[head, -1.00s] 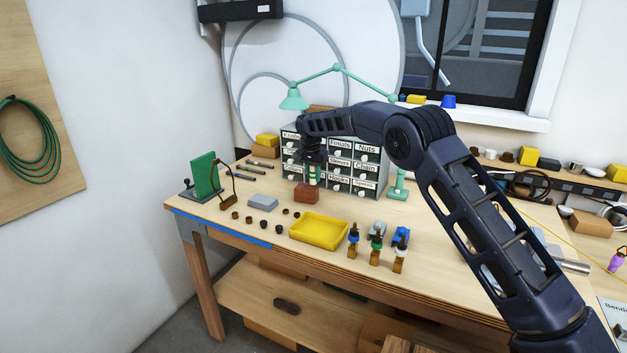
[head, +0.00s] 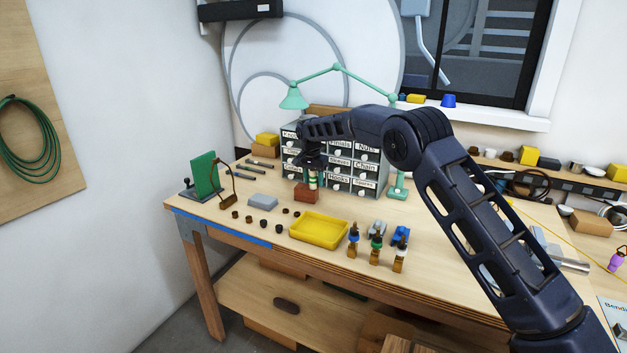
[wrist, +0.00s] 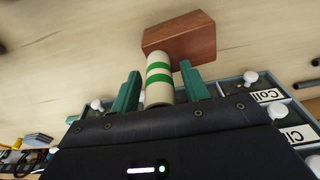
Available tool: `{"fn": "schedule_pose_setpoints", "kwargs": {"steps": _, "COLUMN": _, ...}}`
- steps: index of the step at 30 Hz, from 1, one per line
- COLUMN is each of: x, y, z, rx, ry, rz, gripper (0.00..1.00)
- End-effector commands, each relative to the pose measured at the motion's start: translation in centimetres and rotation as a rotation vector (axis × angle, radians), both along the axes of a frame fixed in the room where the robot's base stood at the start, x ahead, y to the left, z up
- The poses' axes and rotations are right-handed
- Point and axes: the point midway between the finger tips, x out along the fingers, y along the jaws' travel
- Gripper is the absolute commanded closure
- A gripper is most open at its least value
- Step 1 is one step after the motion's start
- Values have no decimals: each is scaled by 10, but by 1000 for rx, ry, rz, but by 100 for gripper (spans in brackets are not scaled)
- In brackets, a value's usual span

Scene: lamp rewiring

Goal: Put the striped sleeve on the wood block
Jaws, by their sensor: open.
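The striped sleeve (wrist: 160,82) is a cream cylinder with green bands. Its far end meets the reddish-brown wood block (wrist: 180,40) in the wrist view. In the head view the sleeve (head: 313,180) stands upright on the block (head: 306,195), in front of the drawer cabinet. My gripper (wrist: 160,70) is open, with one green finger on each side of the sleeve and a visible gap to at least the left one. In the head view my gripper (head: 310,166) is just above the block, around the sleeve's upper part. The sleeve's near end is hidden by the gripper body.
The labelled drawer cabinet (head: 341,160) stands close behind the gripper.

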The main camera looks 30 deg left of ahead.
Motion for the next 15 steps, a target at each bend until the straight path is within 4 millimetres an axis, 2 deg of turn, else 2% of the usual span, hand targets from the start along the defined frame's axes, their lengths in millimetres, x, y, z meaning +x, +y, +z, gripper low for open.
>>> {"fn": "schedule_pose_setpoints", "kwargs": {"steps": 5, "x": -2, "y": 0, "z": 17, "rx": 1, "ry": -1, "rz": 0, "gripper": 54}}
{"fn": "schedule_pose_setpoints", "kwargs": {"steps": 15, "x": -12, "y": 1, "z": 81, "rx": 2, "ry": -1, "rz": 0, "gripper": 54}}
